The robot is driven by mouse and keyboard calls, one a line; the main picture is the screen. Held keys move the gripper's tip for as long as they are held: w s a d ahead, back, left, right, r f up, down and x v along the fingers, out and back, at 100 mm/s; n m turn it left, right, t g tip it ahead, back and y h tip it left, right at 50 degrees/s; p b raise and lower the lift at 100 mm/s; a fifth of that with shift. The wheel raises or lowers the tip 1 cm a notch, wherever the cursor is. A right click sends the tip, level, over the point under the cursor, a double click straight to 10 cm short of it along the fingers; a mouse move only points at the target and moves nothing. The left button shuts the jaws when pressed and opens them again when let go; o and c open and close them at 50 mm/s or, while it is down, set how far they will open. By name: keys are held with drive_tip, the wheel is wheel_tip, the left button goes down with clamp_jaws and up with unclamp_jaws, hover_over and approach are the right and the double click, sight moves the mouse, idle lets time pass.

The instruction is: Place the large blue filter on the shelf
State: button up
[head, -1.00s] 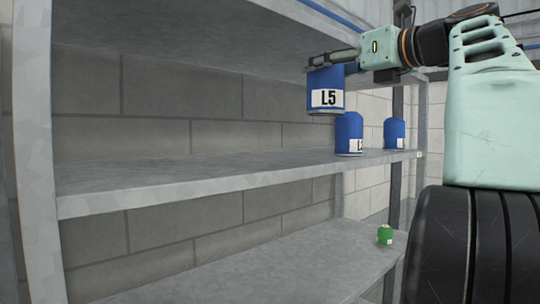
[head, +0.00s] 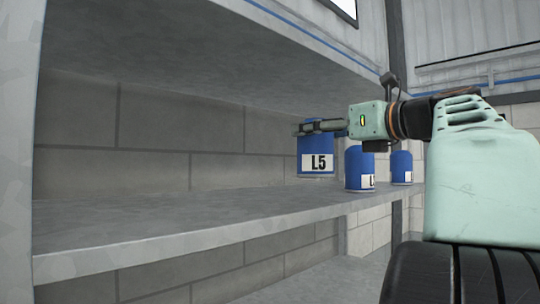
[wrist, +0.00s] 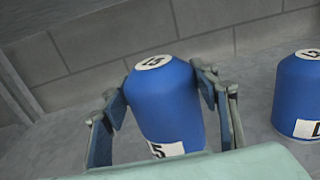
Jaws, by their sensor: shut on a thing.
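The large blue filter (head: 315,154) has a white label reading L5. My gripper (head: 310,127) is shut on its upper part and holds it upright over the middle shelf (head: 200,222). In the head view its bottom edge appears slightly above the shelf surface; whether it touches cannot be told. In the wrist view the blue filter (wrist: 167,100) sits between my two fingers (wrist: 160,98), slightly tilted in the picture, with a label on its top too.
A second blue filter (head: 360,168) stands on the shelf to the right, also in the wrist view (wrist: 298,95). Another blue filter (head: 401,168) stands farther right. The upper shelf (head: 215,45) hangs overhead. The shelf's left part is clear.

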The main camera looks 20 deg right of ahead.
sight(317, 152)
drive_tip(key=shift+f, duration=2.1)
drive_tip(key=shift+f, duration=0.2)
drive_tip(key=o, duration=1.6)
drive_tip(key=shift+c, duration=0.2)
drive_tip(key=shift+r, duration=0.2)
drive_tip(key=shift+f, duration=0.1)
